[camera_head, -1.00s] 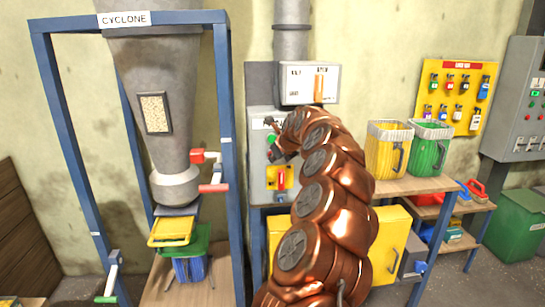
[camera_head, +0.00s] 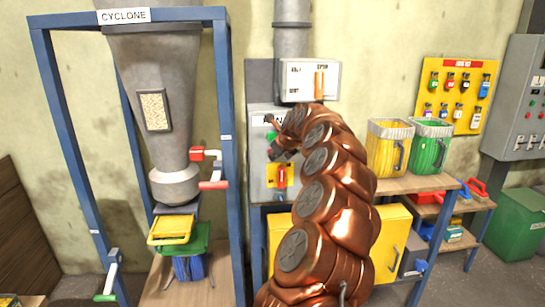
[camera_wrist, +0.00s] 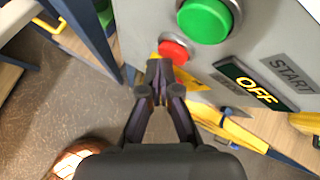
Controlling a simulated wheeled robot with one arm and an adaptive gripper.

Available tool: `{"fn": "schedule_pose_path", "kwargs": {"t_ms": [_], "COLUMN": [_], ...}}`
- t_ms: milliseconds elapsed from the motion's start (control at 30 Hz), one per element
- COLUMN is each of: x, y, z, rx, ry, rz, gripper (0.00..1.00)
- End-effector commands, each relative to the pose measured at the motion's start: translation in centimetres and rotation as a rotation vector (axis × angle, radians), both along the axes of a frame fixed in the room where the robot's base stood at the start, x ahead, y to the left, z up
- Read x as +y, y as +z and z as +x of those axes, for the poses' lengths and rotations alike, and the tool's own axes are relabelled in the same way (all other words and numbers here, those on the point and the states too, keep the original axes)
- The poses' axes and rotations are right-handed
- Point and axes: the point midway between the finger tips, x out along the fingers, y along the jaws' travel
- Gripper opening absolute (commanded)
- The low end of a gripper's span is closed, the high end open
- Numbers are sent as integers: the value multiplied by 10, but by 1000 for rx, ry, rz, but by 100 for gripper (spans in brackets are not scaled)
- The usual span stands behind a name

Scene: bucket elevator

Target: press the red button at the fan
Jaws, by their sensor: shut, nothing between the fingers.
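The grey fan control box (camera_head: 259,180) stands on the wall behind my arm. In the wrist view a round red button (camera_wrist: 173,50) in a metal ring shows just beyond my fingertips, next to a larger green button (camera_wrist: 207,18). My gripper (camera_wrist: 155,85) is shut and empty, with its tips close to the red button and overlapping its lower edge in the picture. I cannot tell whether they touch. A lit sign (camera_wrist: 255,85) reads OFF beside a START label (camera_wrist: 290,72). In the head view my arm hides the red button and much of the box; the green button (camera_head: 271,139) partly shows.
A yellow plate with a red switch handle (camera_head: 281,177) sits low on the box. The blue cyclone frame (camera_head: 228,130) stands close on the left. Yellow (camera_head: 385,150) and green (camera_head: 428,150) buckets stand on a bench to the right.

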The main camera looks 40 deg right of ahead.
Motion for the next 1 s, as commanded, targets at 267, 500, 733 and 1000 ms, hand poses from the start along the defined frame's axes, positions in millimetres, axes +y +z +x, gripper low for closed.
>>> {"fn": "schedule_pose_path", "kwargs": {"t_ms": [267, 500, 733, 1000], "x": [5, 6, 8, 19], "y": [-1, 0, -1, -5], "z": [-8, -9, -11, -25], "rx": [0, 0, -1, 0], "ry": [-1, -1, 0, 1], "rz": [-1, -1, -2, -1], "gripper": [0, 0, 0, 0]}}
